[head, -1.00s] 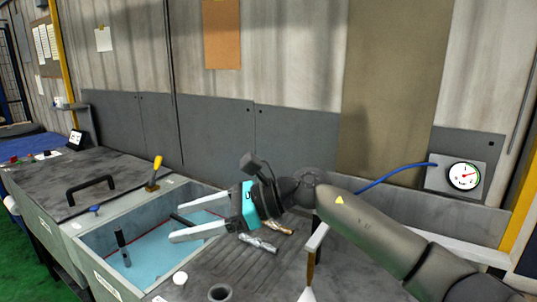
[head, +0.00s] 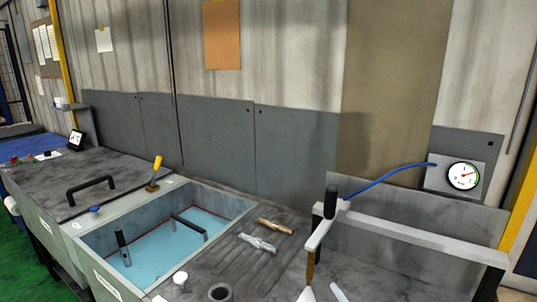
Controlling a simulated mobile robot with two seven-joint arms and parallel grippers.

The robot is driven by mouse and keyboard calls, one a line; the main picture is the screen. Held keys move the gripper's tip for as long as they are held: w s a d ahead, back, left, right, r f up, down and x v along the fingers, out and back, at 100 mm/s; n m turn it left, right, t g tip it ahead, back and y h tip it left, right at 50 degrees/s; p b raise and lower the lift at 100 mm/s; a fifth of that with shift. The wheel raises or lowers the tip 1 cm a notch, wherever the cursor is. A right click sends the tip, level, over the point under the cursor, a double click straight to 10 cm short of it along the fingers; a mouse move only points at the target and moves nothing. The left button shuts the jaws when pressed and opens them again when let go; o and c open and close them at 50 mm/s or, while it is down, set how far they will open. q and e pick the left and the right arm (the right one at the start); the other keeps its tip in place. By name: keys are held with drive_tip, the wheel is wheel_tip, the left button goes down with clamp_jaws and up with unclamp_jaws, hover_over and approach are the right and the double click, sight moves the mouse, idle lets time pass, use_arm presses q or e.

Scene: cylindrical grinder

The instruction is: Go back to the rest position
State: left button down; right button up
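Neither of my grippers shows in the head view. A small dark shape at the lower right edge may be part of my arm, but I cannot tell. The task names no object. On the grey worktop (head: 215,270) lie a silver twisted piece (head: 258,244) and a gold-brown twisted piece (head: 275,226), side by side and apart from any gripper.
An open basin (head: 150,246) holds light blue liquid and dark-handled items. A closed lid with a black handle (head: 91,186) is on the left. A pale bar (head: 415,236), a black-gripped lever (head: 330,204), and a gauge (head: 463,176) with a blue hose are on the right.

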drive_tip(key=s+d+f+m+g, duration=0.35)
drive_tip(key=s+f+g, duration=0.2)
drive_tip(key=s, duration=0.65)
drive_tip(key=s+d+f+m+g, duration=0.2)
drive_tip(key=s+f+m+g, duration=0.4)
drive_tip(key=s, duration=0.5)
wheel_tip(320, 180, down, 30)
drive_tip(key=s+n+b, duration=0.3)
drive_tip(key=b, duration=0.4)
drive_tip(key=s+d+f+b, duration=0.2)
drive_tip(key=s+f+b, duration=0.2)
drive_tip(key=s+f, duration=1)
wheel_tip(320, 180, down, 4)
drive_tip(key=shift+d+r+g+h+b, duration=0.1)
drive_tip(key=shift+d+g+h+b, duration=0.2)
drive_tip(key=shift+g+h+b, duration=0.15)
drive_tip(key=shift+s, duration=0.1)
